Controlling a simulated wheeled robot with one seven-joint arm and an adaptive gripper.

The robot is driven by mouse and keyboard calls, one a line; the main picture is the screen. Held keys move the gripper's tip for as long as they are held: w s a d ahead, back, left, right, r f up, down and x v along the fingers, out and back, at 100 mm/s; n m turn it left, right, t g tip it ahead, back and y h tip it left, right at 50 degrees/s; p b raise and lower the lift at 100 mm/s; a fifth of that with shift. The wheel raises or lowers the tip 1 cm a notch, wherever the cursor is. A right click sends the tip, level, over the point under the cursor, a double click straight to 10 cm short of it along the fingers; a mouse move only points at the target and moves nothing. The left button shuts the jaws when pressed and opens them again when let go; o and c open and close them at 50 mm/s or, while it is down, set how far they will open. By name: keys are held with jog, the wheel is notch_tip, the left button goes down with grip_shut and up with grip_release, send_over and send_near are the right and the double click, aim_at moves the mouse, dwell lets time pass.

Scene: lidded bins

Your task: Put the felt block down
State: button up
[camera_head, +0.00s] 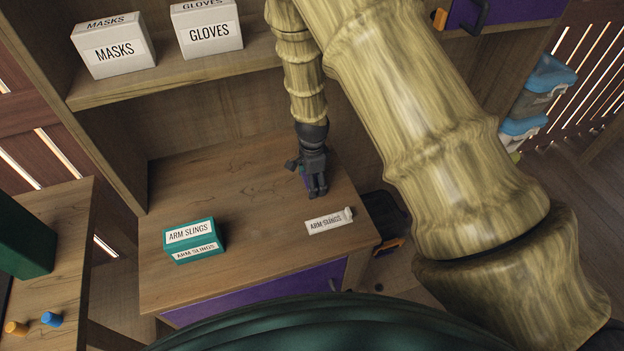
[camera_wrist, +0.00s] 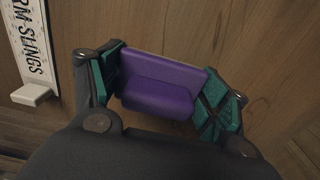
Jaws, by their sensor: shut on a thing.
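The purple felt block (camera_wrist: 157,84) is between the two teal-padded fingers of my gripper (camera_wrist: 165,95) in the wrist view. The fingers press on its left and right ends, and it has a stepped shape. In the head view my gripper (camera_head: 316,188) points down over the right part of the wooden counter (camera_head: 240,180). Only a sliver of purple shows beside the fingers there; the rest is hidden. The block is close over the wood, but I cannot tell whether it touches.
A white "ARM SLINGS" piece (camera_head: 329,221) lies near the counter's front right; it also shows in the wrist view (camera_wrist: 28,45). A teal "ARM SLINGS" box (camera_head: 193,240) stands front left. "MASKS" (camera_head: 113,46) and "GLOVES" (camera_head: 208,31) boxes sit on the shelf above. The counter's middle is clear.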

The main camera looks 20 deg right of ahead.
jog(key=shift+s+f, duration=0.1)
jog(key=shift+f, duration=0.3)
jog(key=o, duration=1.1)
jog(key=shift+o, duration=1.3)
jog(key=shift+f, duration=0.15)
jog(key=shift+r, duration=0.65)
jog(key=shift+r+b, duration=1.5)
jog(key=shift+r, duration=4.4)
